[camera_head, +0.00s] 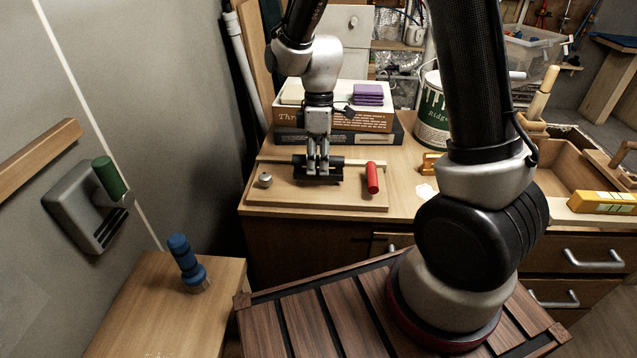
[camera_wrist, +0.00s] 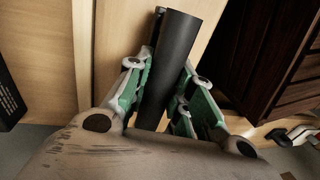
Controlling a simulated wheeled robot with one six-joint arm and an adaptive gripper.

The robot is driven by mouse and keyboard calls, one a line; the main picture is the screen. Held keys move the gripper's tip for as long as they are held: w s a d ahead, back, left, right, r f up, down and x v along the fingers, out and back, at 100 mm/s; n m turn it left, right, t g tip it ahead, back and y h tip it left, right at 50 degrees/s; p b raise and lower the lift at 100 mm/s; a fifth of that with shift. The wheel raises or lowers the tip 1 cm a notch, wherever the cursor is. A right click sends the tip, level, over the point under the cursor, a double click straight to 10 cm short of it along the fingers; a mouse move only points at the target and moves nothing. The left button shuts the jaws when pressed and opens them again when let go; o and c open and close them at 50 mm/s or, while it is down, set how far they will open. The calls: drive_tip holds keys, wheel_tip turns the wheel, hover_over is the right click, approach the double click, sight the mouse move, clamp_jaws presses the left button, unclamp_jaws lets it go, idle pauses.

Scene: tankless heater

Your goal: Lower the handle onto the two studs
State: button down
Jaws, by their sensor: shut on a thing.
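My gripper (camera_head: 318,167) points down over a flat wooden board on the bench and is shut on a black handle (camera_head: 336,161). In the wrist view the handle (camera_wrist: 174,58) is a dark round bar between the green-padded fingers of my gripper (camera_wrist: 166,75). The handle lies roughly level in the head view, close above or on the board. I cannot tell whether it touches anything below. I cannot make out the two studs; the fingers and handle cover that area.
The wooden board (camera_head: 282,197) also carries a silver knob (camera_head: 265,180) at left and a red grip (camera_head: 372,178) at right. Books (camera_head: 350,122) and a paint can (camera_head: 432,112) stand behind. A wall unit with a green grip (camera_head: 108,177) is at left.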

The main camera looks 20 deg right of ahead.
drive_tip(key=shift+f, duration=0.85)
idle(0.6)
drive_tip(key=c, duration=1.2)
unclamp_jaws()
drive_tip(key=shift+o, duration=0.2)
wheel_tip(320, 180, up, 12)
drive_tip(key=w, duration=0.2)
drive_tip(key=shift+d+f, duration=0.15)
drive_tip(key=shift+d, duration=0.3)
drive_tip(key=shift+w, duration=0.1)
